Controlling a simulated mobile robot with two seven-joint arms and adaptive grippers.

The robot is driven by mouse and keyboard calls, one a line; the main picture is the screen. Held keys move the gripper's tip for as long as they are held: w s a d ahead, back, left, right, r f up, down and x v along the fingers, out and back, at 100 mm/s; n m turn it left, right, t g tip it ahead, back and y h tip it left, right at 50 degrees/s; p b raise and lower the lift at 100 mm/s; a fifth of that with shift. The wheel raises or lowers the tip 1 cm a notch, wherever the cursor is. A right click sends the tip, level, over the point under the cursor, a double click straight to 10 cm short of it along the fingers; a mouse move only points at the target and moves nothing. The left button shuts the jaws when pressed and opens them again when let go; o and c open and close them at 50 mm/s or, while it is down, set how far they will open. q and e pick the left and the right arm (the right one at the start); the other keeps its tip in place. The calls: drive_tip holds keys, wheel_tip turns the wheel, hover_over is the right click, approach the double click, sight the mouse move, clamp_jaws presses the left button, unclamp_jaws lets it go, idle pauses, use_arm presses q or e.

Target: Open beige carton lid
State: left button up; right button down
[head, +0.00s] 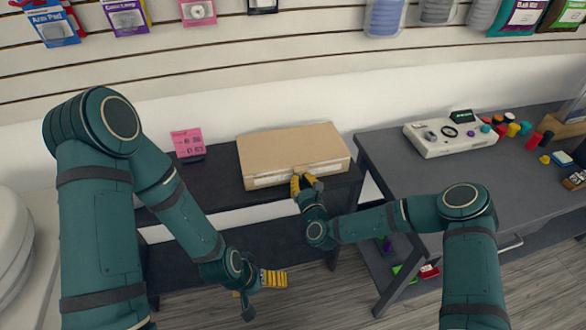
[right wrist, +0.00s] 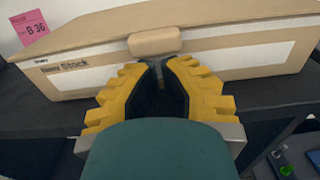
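A beige carton (head: 292,150) lies on the dark shelf top with its lid shut. It also shows in the right wrist view (right wrist: 90,75), with "New Stock" on its front and a tan tab (right wrist: 154,42) at the middle of the lid's front edge. My right gripper (head: 305,181) is at the front middle of the carton. In the wrist view, its yellow fingertips (right wrist: 164,66) are close together just below the tab; whether they touch it or grip anything is unclear. My left gripper (head: 264,279) hangs low in front of the shelf, away from the carton; its opening is unclear.
A grey table (head: 400,170) at the right holds a white console (head: 450,134) and several coloured knobs. Packaged goods hang on the slatted wall above.

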drive_tip(key=shift+r, duration=0.6)
drive_tip(key=shift+r+p, duration=0.15)
drive_tip(key=shift+p, duration=0.2)
drive_tip(key=shift+r, duration=0.15)
drive_tip(key=r+p, duration=0.1)
drive_tip(key=r, duration=0.1)
drive_tip(key=r+p, duration=0.1)
drive_tip(key=r, duration=0.1)
drive_tip(key=shift+w+r, duration=0.2)
drive_tip(key=shift+r, duration=0.15)
idle(0.4)
drive_tip(key=shift+w+a+r+p, duration=0.15)
drive_tip(key=shift+r+p, duration=0.2)
drive_tip(key=shift+r, duration=0.5)
drive_tip(key=shift+w+r+p, duration=0.15)
drive_tip(key=shift+r+p, duration=0.2)
drive_tip(key=shift+r, duration=0.45)
drive_tip(key=shift+w+a+r+p, duration=0.15)
drive_tip(key=shift+r+p, duration=0.2)
drive_tip(key=shift+r, duration=0.5)
drive_tip(key=shift+d, duration=0.1)
drive_tip(key=shift+w, duration=0.1)
